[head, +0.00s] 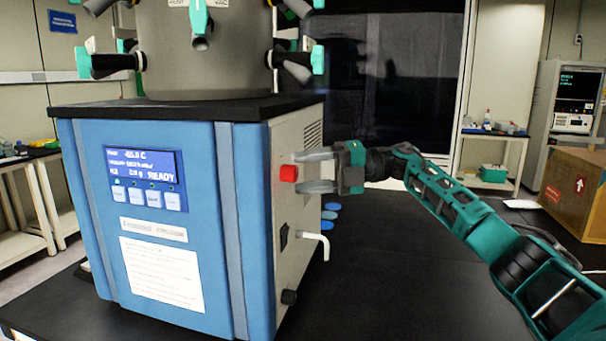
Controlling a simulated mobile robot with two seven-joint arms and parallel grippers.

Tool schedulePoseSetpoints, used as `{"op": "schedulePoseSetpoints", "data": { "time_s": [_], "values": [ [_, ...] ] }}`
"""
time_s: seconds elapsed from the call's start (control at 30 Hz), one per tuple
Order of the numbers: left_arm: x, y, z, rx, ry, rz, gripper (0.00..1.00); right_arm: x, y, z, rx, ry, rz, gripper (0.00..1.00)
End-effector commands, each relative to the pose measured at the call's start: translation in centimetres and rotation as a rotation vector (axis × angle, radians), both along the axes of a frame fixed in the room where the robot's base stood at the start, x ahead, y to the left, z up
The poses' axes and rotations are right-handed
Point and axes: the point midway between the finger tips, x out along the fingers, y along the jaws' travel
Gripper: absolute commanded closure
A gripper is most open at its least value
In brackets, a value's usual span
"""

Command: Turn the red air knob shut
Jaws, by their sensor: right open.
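The red air knob (288,173) sits on the light grey right side panel of the freeze dryer (182,230). My right gripper (312,171) comes in from the right, level with the knob. Its two grey fingers are apart, one above and one below the knob's height, with their tips at or very near it. I cannot tell whether they touch it. The dryer's display reads READY. My left gripper is not in view.
Below the knob on the same panel are a black switch (284,237), a white bent tube (318,243) and a black knob (289,297). A cardboard box (575,195) stands at the far right.

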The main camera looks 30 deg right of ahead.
Motion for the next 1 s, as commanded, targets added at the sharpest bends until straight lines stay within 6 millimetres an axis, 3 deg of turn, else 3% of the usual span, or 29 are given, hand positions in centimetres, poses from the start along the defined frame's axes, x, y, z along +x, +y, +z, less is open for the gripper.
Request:
{"op": "schedulePoseSetpoints", "data": {
  "time_s": [0.3,0.5,0.7,1.0],
  "values": [
    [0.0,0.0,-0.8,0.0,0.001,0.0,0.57,-3.2,-6.2,0.5,-0.001,-0.001,-0.006,0.39],
    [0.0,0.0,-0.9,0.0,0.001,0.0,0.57,-4.7,-9.1,0.9,-0.001,-0.002,-0.004,0.39],
    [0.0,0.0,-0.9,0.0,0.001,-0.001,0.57,-5.4,-10.3,1.0,-0.001,0.0,0.0,0.39],
    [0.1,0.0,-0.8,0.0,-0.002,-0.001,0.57,-5.4,-10.4,1.0,-0.002,-0.001,0.0,0.39]
  ]
}}
